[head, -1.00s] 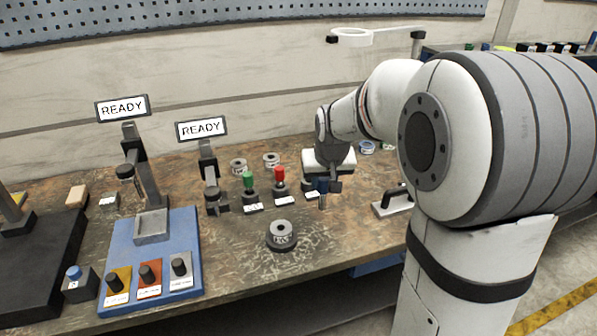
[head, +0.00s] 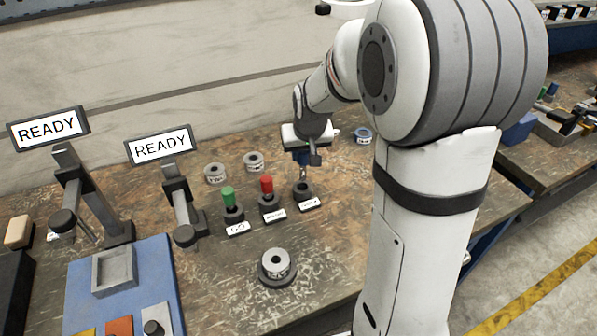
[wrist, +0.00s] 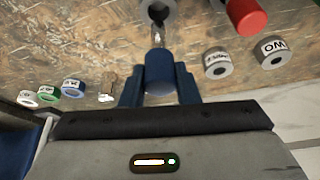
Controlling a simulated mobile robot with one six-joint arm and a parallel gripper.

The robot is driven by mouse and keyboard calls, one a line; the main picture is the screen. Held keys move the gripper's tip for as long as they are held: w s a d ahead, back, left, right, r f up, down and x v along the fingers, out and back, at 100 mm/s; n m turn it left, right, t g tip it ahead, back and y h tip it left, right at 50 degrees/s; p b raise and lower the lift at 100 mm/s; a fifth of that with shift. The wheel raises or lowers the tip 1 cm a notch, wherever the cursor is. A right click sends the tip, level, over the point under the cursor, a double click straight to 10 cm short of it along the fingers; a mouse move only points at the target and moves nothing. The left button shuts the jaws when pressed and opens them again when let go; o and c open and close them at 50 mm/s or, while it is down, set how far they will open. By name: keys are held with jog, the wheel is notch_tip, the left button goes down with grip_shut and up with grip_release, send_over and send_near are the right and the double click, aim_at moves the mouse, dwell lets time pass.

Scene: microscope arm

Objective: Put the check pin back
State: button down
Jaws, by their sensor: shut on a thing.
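My gripper (head: 303,152) is shut on the check pin, which has a blue handle (wrist: 159,74) and a pale metal shaft (wrist: 157,38). The pin points down at a black holder (head: 303,193) with a white label, at the right end of the row. In the wrist view the shaft end is close to the hole of this holder (wrist: 158,9). I cannot tell whether the tip is inside it. A green-handled pin (head: 228,197) and a red-handled pin (head: 267,185) stand upright in holders to the left; the red one also shows in the wrist view (wrist: 246,14).
A labelled ring on a dark base (head: 277,266) stands in front. Two grey rings (head: 215,173) (head: 254,161) and a blue-marked ring (head: 363,135) lie behind. Two stands with READY screens (head: 47,129) (head: 160,146) and a blue base (head: 150,265) are at the left.

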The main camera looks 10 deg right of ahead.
aim_at(303, 165)
jog(key=shift+s+a+f, duration=0.1)
jog(key=shift+f, duration=2.55)
jog(key=shift+f, duration=0.1)
jog(key=c, duration=1.1)
grip_release()
jog(key=v, duration=1.1)
jog(key=s+g, duration=0.1)
jog(key=s, duration=1.9)
jog(key=shift+s+a+r+g, duration=0.2)
jog(key=shift+s+a+g, duration=0.05)
jog(key=shift+s+g, duration=0.15)
